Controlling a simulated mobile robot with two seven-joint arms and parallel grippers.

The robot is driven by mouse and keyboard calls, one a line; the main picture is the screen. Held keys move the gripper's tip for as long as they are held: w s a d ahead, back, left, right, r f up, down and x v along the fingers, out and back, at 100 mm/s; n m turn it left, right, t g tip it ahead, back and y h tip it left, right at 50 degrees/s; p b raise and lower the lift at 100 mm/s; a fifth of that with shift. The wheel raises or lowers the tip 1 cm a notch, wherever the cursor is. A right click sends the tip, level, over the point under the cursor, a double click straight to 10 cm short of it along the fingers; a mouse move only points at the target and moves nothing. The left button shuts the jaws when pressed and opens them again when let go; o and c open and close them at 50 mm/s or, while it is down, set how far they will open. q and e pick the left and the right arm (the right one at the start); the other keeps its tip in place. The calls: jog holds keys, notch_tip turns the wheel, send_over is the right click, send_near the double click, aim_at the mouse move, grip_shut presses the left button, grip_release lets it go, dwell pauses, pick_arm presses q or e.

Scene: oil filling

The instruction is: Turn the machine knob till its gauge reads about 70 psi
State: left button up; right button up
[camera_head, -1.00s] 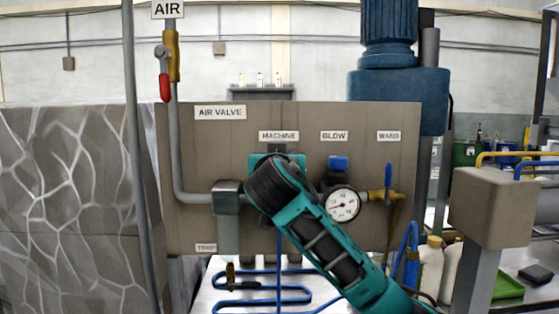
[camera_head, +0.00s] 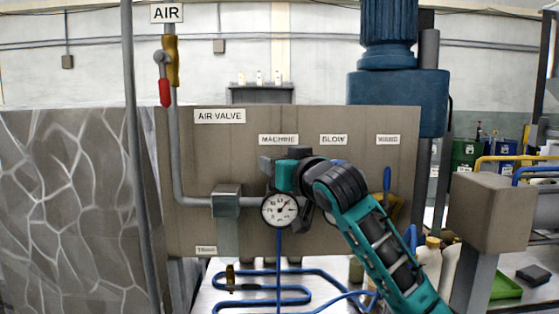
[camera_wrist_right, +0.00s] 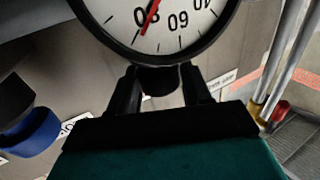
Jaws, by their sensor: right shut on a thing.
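My right gripper (camera_head: 284,174) is at the machine knob under the MACHINE label (camera_head: 278,140), shut on it. The knob is mostly hidden in the head view. In the right wrist view, a dark round part, apparently the knob (camera_wrist_right: 160,78), sits between the two black fingers. The machine gauge (camera_head: 280,209) hangs just below the gripper. It shows upside down and cut off in the wrist view (camera_wrist_right: 175,40), with its red needle lying across the 80 numeral. My left gripper is not in view.
The blue BLOW knob (camera_wrist_right: 30,140) is close beside the gripper. A blue valve handle (camera_head: 387,179) stands to the right. The air pipe with its red handle (camera_head: 164,92) is at left. A grey post (camera_head: 492,210) stands at right.

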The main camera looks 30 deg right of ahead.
jog(key=shift+n+y, duration=0.7)
jog(key=shift+y, duration=0.6)
jog(key=o, duration=1)
jog(key=shift+c, duration=0.2)
jog(key=shift+s, duration=0.1)
jog(key=s+b, duration=0.2)
jog(key=s, duration=1)
jog(key=shift+s+d+b, duration=0.15)
jog(key=shift+s+b, duration=0.15)
jog(key=shift+s, duration=0.1)
